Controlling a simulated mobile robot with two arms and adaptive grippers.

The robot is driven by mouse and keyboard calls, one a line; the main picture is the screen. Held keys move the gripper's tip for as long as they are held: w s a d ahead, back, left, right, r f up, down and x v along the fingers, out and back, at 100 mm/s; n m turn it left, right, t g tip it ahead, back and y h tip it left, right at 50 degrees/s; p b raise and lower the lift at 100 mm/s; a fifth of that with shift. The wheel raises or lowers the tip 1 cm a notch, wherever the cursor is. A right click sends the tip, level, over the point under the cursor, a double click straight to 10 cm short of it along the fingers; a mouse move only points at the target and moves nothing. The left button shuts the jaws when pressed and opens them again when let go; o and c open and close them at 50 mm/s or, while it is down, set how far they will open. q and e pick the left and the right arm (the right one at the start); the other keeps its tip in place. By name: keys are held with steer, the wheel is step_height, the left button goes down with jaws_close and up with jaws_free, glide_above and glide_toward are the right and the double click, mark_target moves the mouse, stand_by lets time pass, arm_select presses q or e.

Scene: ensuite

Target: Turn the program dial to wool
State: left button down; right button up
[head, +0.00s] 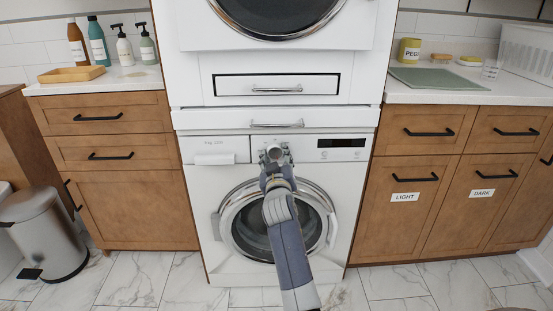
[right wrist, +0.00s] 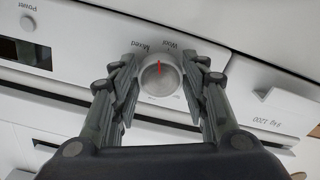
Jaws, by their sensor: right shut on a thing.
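The washing machine (head: 225,165) stands in the middle of the head view, with a round door below its control panel. The program dial (right wrist: 152,82) is a silver-grey knob with a red pointer mark. In the right wrist view the mark points up, between the printed words "Mixed" (right wrist: 142,47) and "Wool" (right wrist: 181,47). My right gripper (head: 274,162) is shut on the dial, one finger on each side. The gripper partly hides the dial (head: 274,148) in the head view. My left gripper is in neither view.
A detergent drawer (head: 214,158) lies left of the dial and a dark display (head: 342,143) right of it. A drawer handle (head: 277,124) sticks out just above. Wooden cabinets flank the machine; a pedal bin (head: 47,235) stands at the left.

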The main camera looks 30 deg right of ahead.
steer(key=shift+m, duration=1.1)
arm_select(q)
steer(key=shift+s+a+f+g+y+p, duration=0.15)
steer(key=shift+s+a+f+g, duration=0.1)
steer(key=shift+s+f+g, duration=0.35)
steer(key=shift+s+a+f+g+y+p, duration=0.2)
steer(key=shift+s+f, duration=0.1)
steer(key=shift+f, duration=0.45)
arm_select(e)
steer(key=shift+w+a+m, duration=0.1)
steer(key=shift+m, duration=0.9)
steer(key=o, duration=1)
steer(key=shift+f, duration=0.1)
